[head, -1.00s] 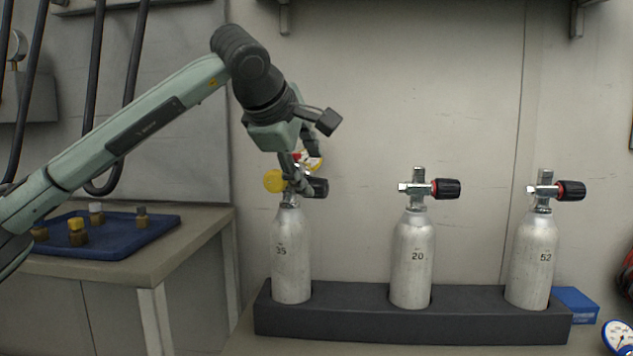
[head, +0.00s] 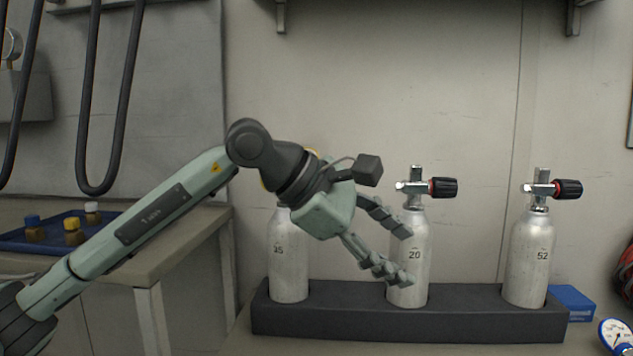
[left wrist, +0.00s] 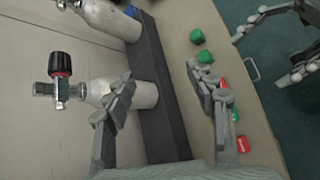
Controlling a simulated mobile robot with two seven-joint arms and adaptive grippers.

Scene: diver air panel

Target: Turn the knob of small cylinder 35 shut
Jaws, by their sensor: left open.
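Small cylinder 35 (head: 289,260) stands upright at the left end of the dark rack (head: 330,321). Its valve and knob are hidden behind my left arm; only bits of yellow show around the wrist. My left gripper (head: 405,256) is open and empty, in front and to the right of cylinder 35, its fingers overlapping cylinder 20 (head: 408,290) in the picture. In the left wrist view a cylinder with a black-and-red knob (left wrist: 61,65) lies beyond my left fingers (left wrist: 170,92). My right gripper (left wrist: 260,60) shows there with its fingers spread.
Cylinder 52 (head: 529,262) stands at the rack's right end, with a blue box (head: 572,303) and a gauge (head: 616,334) beyond. A blue tray (head: 20,240) with small fittings is on the left bench. Green (left wrist: 197,36) and red pieces lie on the bench in the wrist view.

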